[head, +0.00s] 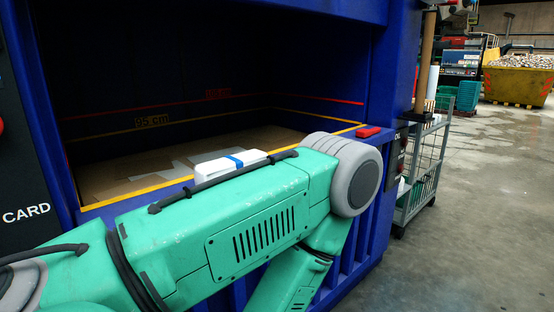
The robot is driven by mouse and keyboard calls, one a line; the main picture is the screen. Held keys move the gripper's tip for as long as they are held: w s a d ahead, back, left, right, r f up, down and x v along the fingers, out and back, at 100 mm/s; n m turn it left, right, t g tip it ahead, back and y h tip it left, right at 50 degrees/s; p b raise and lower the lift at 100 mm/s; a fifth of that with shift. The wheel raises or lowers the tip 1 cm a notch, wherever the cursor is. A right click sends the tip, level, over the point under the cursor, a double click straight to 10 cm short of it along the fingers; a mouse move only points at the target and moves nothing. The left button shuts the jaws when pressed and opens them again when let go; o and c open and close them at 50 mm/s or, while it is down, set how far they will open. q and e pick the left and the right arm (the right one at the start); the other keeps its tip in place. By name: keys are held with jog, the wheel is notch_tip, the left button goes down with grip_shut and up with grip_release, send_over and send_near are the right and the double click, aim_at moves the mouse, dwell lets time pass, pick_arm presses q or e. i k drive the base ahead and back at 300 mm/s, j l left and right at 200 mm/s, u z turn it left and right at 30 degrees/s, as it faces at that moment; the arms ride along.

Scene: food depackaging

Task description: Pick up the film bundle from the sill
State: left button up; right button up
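The film bundle (212,168) is a white, flattened block with a blue band around it. It lies at the front sill (120,198) of a blue machine's opening, along the yellow edge strip. My green left arm comes in from the left and crosses in front of the sill, hiding the bundle's lower part. Its grey elbow is right of the bundle, and the forearm runs down out of the picture. I see neither gripper. I cannot tell whether the arm touches the bundle.
Flattened cardboard (125,178) lies inside the dark chamber behind the bundle. A red block (368,132) sits at the sill's right end. A grey wheeled rack (424,165) stands right of the machine. The concrete floor (480,220) farther right is clear. A yellow skip (520,84) stands far back.

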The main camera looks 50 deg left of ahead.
aim_at(203, 172)
jog(key=i+u, duration=0.45)
jog(key=i+l+u, duration=0.15)
jog(key=u, duration=0.3)
jog(key=i+l+u, duration=0.25)
jog(key=i+u, duration=0.2)
jog(key=i+l+u, duration=0.2)
jog(key=l+u, duration=0.25)
jog(key=j, duration=0.1)
